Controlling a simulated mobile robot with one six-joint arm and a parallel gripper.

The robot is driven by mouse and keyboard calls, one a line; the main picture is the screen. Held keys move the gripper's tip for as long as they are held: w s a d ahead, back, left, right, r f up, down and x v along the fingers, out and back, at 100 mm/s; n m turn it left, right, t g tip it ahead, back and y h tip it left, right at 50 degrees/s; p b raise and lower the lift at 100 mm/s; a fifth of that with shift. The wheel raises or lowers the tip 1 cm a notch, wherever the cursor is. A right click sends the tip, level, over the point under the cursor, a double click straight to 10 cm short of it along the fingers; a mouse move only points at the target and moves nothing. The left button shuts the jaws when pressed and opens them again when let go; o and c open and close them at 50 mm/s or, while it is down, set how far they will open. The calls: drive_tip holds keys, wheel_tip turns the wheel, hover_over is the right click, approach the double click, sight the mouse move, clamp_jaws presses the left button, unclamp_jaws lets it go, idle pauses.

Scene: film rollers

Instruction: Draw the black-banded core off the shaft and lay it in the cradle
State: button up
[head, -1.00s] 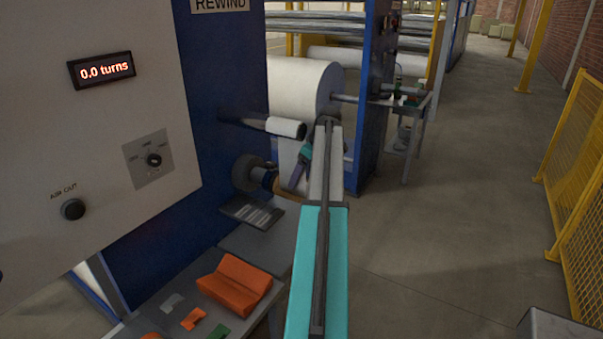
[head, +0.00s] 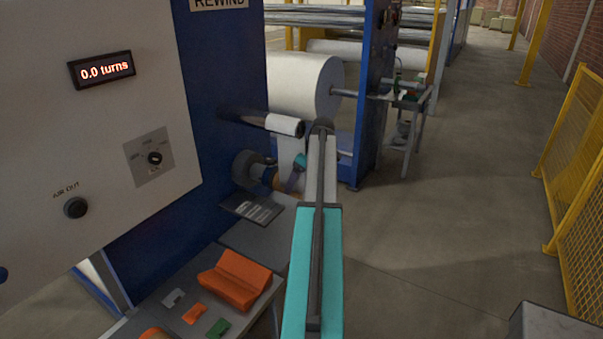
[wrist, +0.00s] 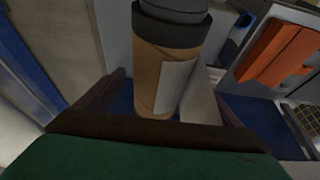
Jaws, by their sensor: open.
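The core (wrist: 163,70) is a brown cardboard tube with a black band (wrist: 168,32) and a pale label, in the middle of the wrist view. It sits on the shaft at the blue machine; in the head view only a small tan part of it (head: 268,177) shows beside my arm. My gripper (wrist: 165,95) is open, with one dark finger on each side of the core; I cannot tell whether either touches it. In the head view my gripper (head: 293,177) is partly hidden by my arm. The orange cradle (head: 236,280) stands empty on the grey bench.
A white-covered roller (head: 286,125) juts out just above the core. A dark plate (head: 252,209) sits below it. Small orange and green pieces (head: 217,327) lie by the cradle.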

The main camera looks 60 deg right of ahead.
drive_tip(key=shift+p+x, duration=0.3)
drive_tip(key=shift+x, duration=0.9)
drive_tip(key=c, duration=1.3)
drive_tip(key=shift+r, duration=0.15)
drive_tip(key=shift+s, duration=0.15)
drive_tip(key=shift+s, duration=2.35)
drive_tip(key=shift+s, duration=0.15)
drive_tip(key=shift+s+b, duration=0.3)
drive_tip(key=shift+s, duration=2.05)
